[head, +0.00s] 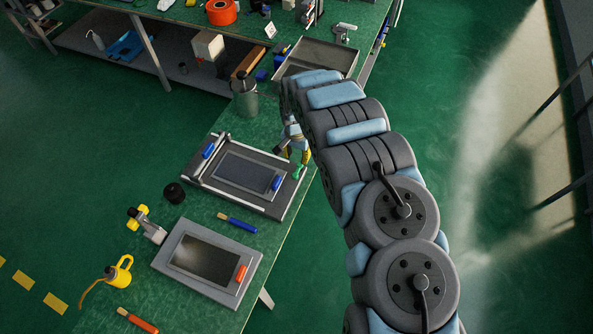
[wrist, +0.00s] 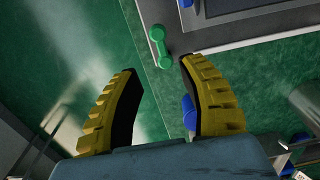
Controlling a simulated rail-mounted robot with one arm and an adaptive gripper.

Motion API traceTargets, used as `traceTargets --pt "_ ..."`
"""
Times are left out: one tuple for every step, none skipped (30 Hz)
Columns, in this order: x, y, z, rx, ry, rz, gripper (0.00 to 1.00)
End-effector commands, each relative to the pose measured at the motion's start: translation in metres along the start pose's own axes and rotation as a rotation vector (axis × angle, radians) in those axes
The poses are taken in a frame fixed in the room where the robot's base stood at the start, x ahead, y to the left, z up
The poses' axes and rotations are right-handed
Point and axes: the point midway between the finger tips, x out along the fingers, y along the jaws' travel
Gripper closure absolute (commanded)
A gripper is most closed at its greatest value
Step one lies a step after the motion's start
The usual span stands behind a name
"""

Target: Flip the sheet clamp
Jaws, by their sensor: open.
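The grey flat press (head: 243,175) lies on the green bench, with a dark plate framed on top and a rail along its left side. A small green handle (head: 298,172) is at its right corner, and I cannot tell whether this is the sheet clamp. In the wrist view the green handle (wrist: 158,47), with two rounded ends, shows just beyond my fingertips. My gripper (head: 297,153) is open and empty, with its yellow fingers (wrist: 160,70) apart. It hovers near that corner; contact is not visible. A blue part (wrist: 188,112) is partly hidden behind the right finger.
A second framed plate (head: 170,255) with an orange handle lies nearer. A blue-handled tool (head: 237,222), a black puck (head: 174,193) and a yellow oil can (head: 119,273) lie around. A grey canister (head: 244,101) and metal tray (head: 325,50) stand behind. Open floor is right.

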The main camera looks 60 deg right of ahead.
Motion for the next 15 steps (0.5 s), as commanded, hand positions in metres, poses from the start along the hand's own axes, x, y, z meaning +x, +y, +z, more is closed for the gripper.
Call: traceTargets --pt "0.005 -0.001 0.000 0.000 0.001 -0.002 0.59" --pt "0.008 -0.001 0.000 0.000 0.000 -0.003 0.59" --pt "0.012 0.000 0.001 0.001 -0.001 -0.002 0.59" --pt "0.015 0.000 0.001 0.001 -0.002 -0.002 0.59" --pt "0.018 0.000 0.001 0.001 -0.002 -0.001 0.59" --pt "0.021 0.000 0.001 0.001 -0.002 -0.001 0.59" --pt "0.023 0.000 0.001 0.001 -0.001 -0.002 0.59" --pt "0.025 0.000 0.000 0.002 -0.001 -0.002 0.59" --pt "0.028 -0.001 -0.001 0.002 0.001 -0.003 0.59" --pt "0.030 -0.001 -0.001 0.002 0.001 -0.004 0.59" --pt "0.033 -0.001 0.000 0.001 0.001 -0.003 0.59" --pt "0.036 0.000 0.000 0.001 -0.001 -0.002 0.59" --pt "0.039 0.000 0.001 0.001 -0.002 -0.001 0.59" --pt "0.042 0.000 0.002 0.001 -0.003 -0.001 0.59" --pt "0.045 0.001 0.002 0.002 -0.003 -0.001 0.59"
